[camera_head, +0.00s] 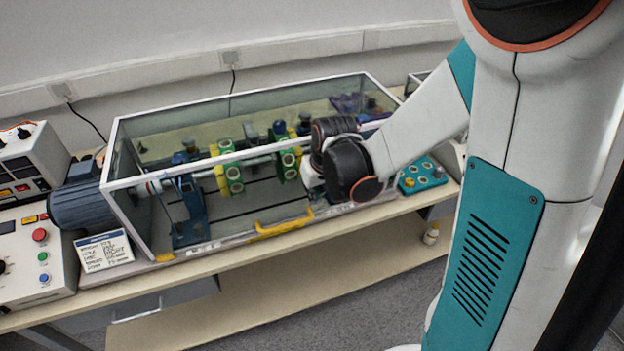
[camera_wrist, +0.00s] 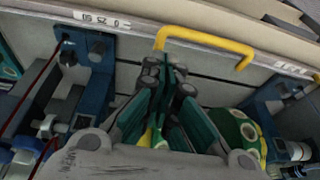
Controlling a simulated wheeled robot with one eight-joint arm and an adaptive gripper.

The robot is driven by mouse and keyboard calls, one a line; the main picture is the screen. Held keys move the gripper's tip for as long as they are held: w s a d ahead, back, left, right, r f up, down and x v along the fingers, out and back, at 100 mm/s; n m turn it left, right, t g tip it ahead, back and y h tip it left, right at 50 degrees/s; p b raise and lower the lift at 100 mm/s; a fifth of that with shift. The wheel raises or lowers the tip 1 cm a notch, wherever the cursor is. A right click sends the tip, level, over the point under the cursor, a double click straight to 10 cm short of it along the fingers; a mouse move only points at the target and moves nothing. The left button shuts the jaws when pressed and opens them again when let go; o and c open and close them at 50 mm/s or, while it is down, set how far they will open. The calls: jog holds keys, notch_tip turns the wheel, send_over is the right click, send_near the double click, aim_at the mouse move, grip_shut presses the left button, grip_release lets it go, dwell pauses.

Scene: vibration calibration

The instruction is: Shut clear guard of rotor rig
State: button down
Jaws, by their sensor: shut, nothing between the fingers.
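The clear guard (camera_head: 160,177) is a see-through box with a white frame, standing over the rotor rig. Its yellow handle (camera_head: 285,220) is low at the front edge, just above the base, and also shows in the wrist view (camera_wrist: 205,40). I cannot tell whether a thin gap is left under the guard. The rotor rig (camera_head: 188,208) has blue supports, a shaft and green-and-yellow discs. My gripper (camera_wrist: 165,68) is shut and empty, its tips close to the handle's left end in the wrist view; contact is unclear. In the head view my wrist hides the fingers.
A blue-grey motor (camera_head: 82,205) and a control box (camera_head: 35,252) with coloured buttons stand at the left. A label card (camera_head: 104,251) leans in front. A teal button box (camera_head: 422,176) is at the right. The bench front edge is narrow.

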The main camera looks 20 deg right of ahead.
aim_at(310, 213)
jog(key=shift+a+f+b, duration=0.15)
jog(key=shift+f+b, duration=0.1)
jog(key=shift+f, duration=0.55)
jog(key=shift+a+f+b, duration=0.1)
jog(key=shift+f+b, duration=0.1)
jog(key=shift+f, duration=0.6)
jog(key=shift+w, duration=0.1)
notch_tip(310, 213, down, 4)
jog(key=b, duration=0.3)
jog(key=shift+r, duration=0.35)
